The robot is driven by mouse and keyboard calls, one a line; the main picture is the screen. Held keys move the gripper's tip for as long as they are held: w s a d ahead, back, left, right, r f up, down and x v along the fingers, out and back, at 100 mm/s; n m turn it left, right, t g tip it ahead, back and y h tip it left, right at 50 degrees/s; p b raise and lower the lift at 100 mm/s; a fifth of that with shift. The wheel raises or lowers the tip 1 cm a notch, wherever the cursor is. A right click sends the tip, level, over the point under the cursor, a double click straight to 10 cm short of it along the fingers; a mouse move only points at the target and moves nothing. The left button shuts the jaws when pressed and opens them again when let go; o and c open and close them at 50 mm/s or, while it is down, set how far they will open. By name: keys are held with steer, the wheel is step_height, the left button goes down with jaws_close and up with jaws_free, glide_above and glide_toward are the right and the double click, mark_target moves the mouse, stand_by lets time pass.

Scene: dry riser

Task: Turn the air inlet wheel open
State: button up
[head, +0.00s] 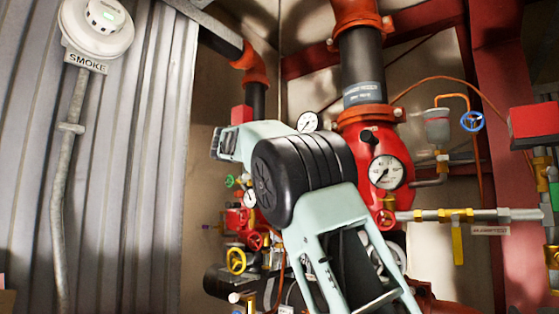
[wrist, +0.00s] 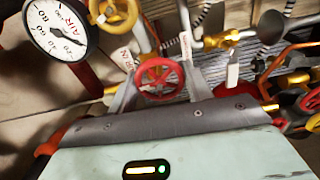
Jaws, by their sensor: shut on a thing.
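In the wrist view a small red handwheel (wrist: 152,90) with spokes sits at the centre, between the two grey fingers of my gripper (wrist: 160,77). The fingers are shut on its rim, one on each side. A round gauge marked AIR (wrist: 57,30) is at the upper left. In the head view my arm crosses the middle, and I cannot make out the fingers or the held wheel behind it.
A yellow handwheel (wrist: 115,12) is close above the held wheel, and another red wheel (wrist: 310,100) is at the right edge. In the head view, a large red valve body (head: 375,145) stands right of my arm. Corrugated wall (head: 150,150) fills the left.

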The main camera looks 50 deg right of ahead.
steer(key=n, duration=0.4)
steer(key=shift+n+p, duration=0.35)
steer(key=shift+n, duration=0.05)
steer(key=n+p, duration=0.2)
steer(key=n, duration=0.3)
steer(key=n+p, duration=0.3)
steer(key=n, duration=0.3)
steer(key=shift+n+p, duration=0.3)
steer(key=shift+n, duration=0.1)
steer(key=shift+f+n+p, duration=0.2)
steer(key=shift+n+p, duration=1.3)
steer(key=shift+n, duration=0.6)
steer(key=o, duration=1)
steer(key=shift+a, duration=0.1)
